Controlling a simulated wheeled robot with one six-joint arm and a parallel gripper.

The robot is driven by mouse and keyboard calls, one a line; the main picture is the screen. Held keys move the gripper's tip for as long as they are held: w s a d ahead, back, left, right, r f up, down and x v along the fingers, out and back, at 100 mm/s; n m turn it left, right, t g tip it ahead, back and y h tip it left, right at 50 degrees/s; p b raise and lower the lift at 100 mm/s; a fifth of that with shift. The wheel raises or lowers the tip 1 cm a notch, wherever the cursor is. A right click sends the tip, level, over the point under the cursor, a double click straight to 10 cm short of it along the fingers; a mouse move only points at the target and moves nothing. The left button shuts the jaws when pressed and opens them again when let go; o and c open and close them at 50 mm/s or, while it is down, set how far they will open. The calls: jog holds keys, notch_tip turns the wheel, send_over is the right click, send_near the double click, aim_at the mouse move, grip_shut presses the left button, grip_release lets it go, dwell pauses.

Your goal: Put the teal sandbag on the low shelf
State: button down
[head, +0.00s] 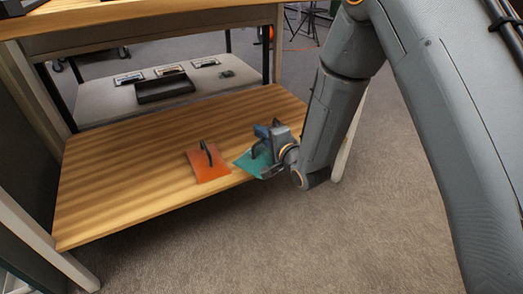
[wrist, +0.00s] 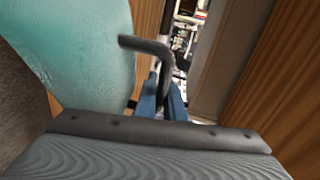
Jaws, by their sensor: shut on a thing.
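The teal sandbag (head: 246,164) is at the right front part of the low wooden shelf (head: 120,185), partly hidden by my gripper. My gripper (head: 262,146) is shut on the bag's dark handle. In the wrist view the teal bag (wrist: 85,50) fills the upper left, and the dark bent handle (wrist: 150,47) runs down to my blue fingertips (wrist: 165,103). The bag is over or on the shelf near its front edge; I cannot tell whether it touches the boards.
An orange sandbag (head: 207,164) with a dark handle lies on the shelf just left of the teal one. The shelf's left part is clear. An upper board (head: 130,17) hangs above. Behind stands a grey surface (head: 105,103) with a black tray (head: 165,88).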

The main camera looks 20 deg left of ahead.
aim_at(261, 145)
notch_tip(261, 145, down, 5)
jog(key=b, duration=0.2)
jog(key=shift+b, duration=0.3)
jog(key=shift+r, duration=0.1)
jog(key=c, duration=1.8)
grip_release()
jog(key=shift+c, duration=0.2)
